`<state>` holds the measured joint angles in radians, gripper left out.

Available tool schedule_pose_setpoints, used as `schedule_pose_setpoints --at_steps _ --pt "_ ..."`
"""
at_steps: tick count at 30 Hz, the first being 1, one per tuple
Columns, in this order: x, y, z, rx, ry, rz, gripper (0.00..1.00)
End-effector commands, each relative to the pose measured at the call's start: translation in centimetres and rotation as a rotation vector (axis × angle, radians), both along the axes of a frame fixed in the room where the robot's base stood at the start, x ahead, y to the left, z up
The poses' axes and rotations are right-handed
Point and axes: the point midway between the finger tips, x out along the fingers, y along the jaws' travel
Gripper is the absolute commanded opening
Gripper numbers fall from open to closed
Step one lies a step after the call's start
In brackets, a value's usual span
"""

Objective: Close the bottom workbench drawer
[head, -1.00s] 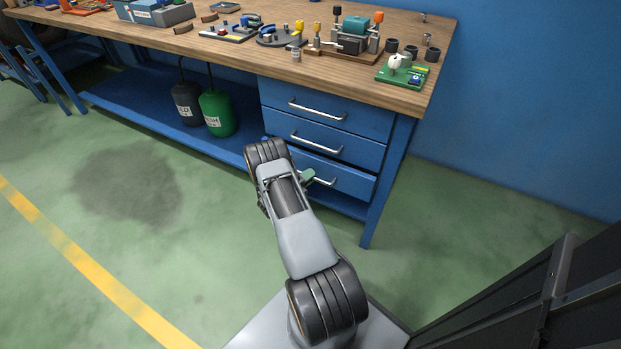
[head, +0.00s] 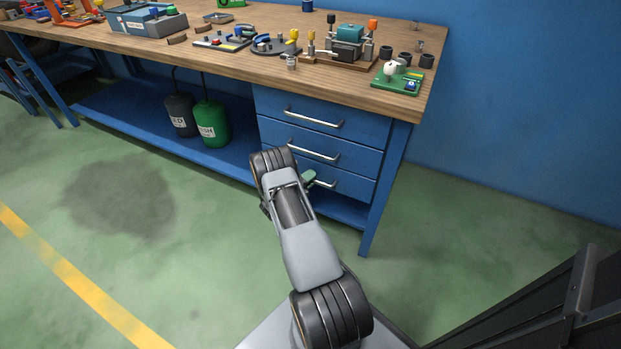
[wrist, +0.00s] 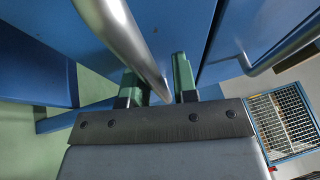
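The bottom drawer (head: 354,188) is the lowest of three blue drawers under the right end of the workbench. Its front looks about flush with the drawers above; my arm hides its left part. Its metal handle (head: 326,183) shows to the right of my gripper (head: 309,178), whose green finger is at the handle's left part. In the wrist view, the handle bar (wrist: 136,48) runs down between the two green fingers of my gripper (wrist: 158,88).
The middle drawer (head: 345,155) and top drawer (head: 345,120) are shut above. A black canister (head: 180,115) and a green canister (head: 211,125) stand on the lower shelf, left of the drawers. A bench leg (head: 383,195) is at the right. The floor in front is clear.

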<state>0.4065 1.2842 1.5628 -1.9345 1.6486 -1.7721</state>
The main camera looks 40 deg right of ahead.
Motion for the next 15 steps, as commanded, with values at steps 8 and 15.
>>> schedule_pose_setpoints --at_steps 8,15 --pt "0.5 3.9 -0.8 0.006 0.004 0.01 0.39" --pt "0.8 8.8 -1.5 0.0 0.003 0.009 0.39"
